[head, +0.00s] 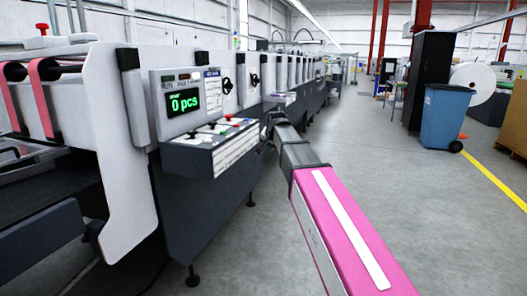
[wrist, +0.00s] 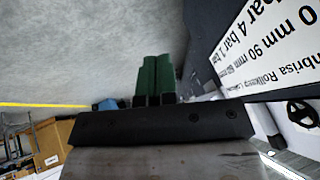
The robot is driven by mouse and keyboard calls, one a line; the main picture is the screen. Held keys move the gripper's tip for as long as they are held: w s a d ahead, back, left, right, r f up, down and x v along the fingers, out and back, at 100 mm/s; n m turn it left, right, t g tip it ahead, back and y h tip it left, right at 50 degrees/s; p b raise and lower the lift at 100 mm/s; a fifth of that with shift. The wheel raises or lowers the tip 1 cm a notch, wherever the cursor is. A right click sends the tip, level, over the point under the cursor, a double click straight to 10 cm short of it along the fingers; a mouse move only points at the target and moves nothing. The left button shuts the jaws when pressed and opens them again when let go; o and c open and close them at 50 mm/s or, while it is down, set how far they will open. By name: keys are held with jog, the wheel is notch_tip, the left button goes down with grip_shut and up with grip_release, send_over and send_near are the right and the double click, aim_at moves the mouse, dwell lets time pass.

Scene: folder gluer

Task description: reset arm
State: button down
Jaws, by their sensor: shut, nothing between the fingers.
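My arm reaches forward from the lower right in the head view. My gripper (head: 270,122) is at its far end, beside the right edge of the control panel (head: 205,150) of the folder gluer; the fingers are too small to make out there. In the wrist view my gripper (wrist: 154,62) shows two green fingers side by side, closed together with nothing between them. Grey floor lies behind them. I cannot tell the exact gap between gripper and panel.
The folder gluer (head: 135,70) runs along the left into the distance. A blue bin (head: 445,118) and black cabinet (head: 430,75) stand at the right. A label plate (wrist: 265,45) is close by in the wrist view. The grey aisle floor (head: 390,180) is clear.

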jog(key=s+d+f+n+g, duration=0.1)
jog(key=s+d+f, duration=0.25)
jog(key=f, duration=0.35)
jog(key=s+d+f+g+h, duration=0.1)
jog(key=s+d+f, duration=0.2)
jog(key=s+f, duration=0.3)
jog(key=s+d+f+n+g, duration=0.1)
jog(key=s+d+f, duration=0.2)
jog(key=f, duration=0.5)
jog(key=s+d+f+n+g, duration=0.1)
jog(key=s+d+f, duration=0.2)
jog(key=s+f, duration=0.4)
jog(key=s+d+f+n+g, duration=0.1)
jog(key=s+d+f+g, duration=0.1)
jog(key=s+f, duration=0.5)
jog(key=s+d, duration=0.1)
jog(key=s, duration=0.2)
jog(key=shift+s+d+f+g, duration=0.15)
jog(key=shift+d+f+g, duration=0.05)
jog(key=shift+d+g, duration=0.1)
jog(key=shift+a, duration=0.1)
